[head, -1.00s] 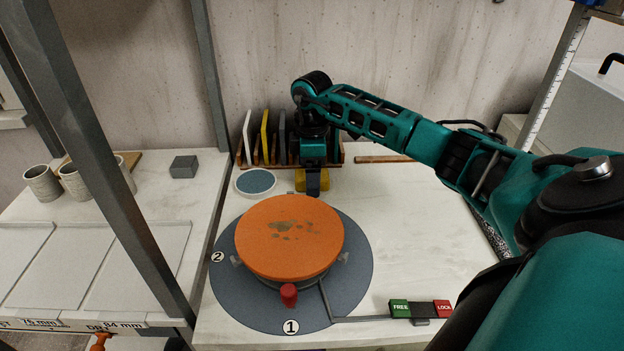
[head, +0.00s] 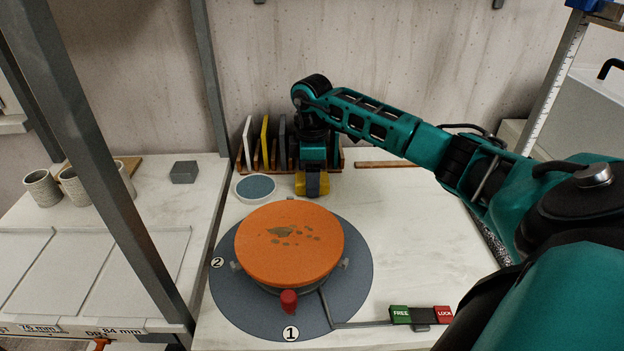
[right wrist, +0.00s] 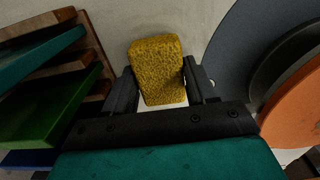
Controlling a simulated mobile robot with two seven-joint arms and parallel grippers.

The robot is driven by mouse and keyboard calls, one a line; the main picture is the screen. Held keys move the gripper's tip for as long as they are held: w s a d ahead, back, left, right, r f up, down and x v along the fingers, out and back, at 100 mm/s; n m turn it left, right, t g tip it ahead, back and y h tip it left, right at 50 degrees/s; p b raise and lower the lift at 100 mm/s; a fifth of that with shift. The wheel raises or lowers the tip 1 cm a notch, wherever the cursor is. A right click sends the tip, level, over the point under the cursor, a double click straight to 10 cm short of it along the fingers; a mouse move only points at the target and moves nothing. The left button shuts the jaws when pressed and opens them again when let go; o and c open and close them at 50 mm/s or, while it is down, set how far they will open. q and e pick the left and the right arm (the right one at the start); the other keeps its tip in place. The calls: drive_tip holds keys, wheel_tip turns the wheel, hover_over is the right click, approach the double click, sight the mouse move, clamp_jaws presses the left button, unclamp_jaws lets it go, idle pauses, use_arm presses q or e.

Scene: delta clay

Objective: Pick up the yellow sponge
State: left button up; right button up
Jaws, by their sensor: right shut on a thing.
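The yellow sponge (right wrist: 157,68) is a rough yellow block between the two dark fingers of my right gripper (right wrist: 162,84) in the right wrist view. The fingers are shut on its sides. In the head view the sponge (head: 323,187) shows as a small yellow patch at the fingertips of my right gripper (head: 312,184), behind the orange wheel head. The gripper points down and hides part of the sponge. I cannot tell whether the sponge touches the table. My left gripper does not show.
An orange round wheel head (head: 290,242) on a grey disc (head: 352,290) stands just in front. A rack (head: 348,165) with upright coloured boards is behind the gripper. A round blue-topped dish (head: 256,187) is to the left. The table's right side (head: 400,240) is mostly clear.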

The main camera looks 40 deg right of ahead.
wheel_tip(320, 180, up, 20)
drive_tip(key=p, duration=0.2)
drive_tip(key=shift+f+p, duration=0.2)
drive_tip(key=shift+p, duration=0.2)
